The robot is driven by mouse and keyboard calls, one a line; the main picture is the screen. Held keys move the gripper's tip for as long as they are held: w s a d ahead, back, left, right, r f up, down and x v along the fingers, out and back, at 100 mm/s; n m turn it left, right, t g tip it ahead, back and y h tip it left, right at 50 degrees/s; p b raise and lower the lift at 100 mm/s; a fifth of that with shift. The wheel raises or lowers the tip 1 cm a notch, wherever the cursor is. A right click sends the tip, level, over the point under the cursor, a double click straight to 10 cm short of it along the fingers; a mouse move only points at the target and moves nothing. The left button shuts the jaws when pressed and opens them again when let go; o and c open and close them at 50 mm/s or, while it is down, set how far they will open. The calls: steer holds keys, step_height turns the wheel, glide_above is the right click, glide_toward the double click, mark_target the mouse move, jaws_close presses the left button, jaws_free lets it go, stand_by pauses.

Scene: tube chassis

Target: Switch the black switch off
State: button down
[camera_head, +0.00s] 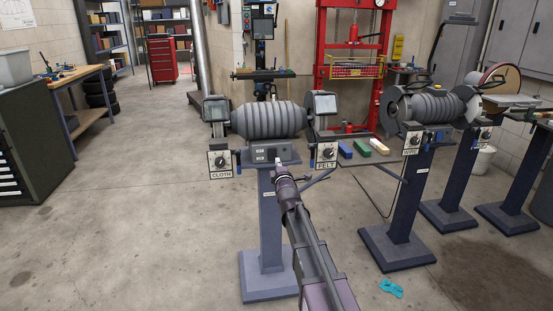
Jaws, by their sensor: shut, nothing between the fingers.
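A grey ribbed buffing machine (269,119) stands on a blue-grey pedestal (269,225) in the middle. On its front is a dark control panel (258,152) with small light markings, too small to read. White plates labelled CLOTH and FELT carry a black cloth knob (220,161) at left and a black felt knob (327,152) at right. My gripper (279,163) is shut and empty, its tip in front of the panel's right part. It hides that part, and I cannot tell whether it touches. The position of any switch there is unclear.
A second grinder (431,105) with a WIRE knob plate (412,139) stands right. A shelf (372,158) with coloured bars projects between the machines. A red press (352,60) stands behind. A teal cloth (391,288) lies on the floor. The floor at left is open.

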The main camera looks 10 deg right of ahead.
steer(key=shift+s+r, duration=0.2)
steer(key=shift+s, duration=1.8)
steer(key=s+f+m+g, duration=0.95)
steer(key=s+f, duration=0.35)
steer(key=f, duration=0.2)
steer(key=s+f+m+g+p, duration=0.1)
steer(key=s+f+m+g, duration=0.3)
steer(key=s, duration=0.6)
steer(key=s+f+m+g, duration=0.1)
steer(key=s+m+g, duration=0.45)
steer(key=s, duration=0.55)
step_height(320, 180, up, 24)
steer(key=n+p, duration=0.1)
steer(key=p, duration=2.3)
steer(key=shift+w+a, duration=0.35)
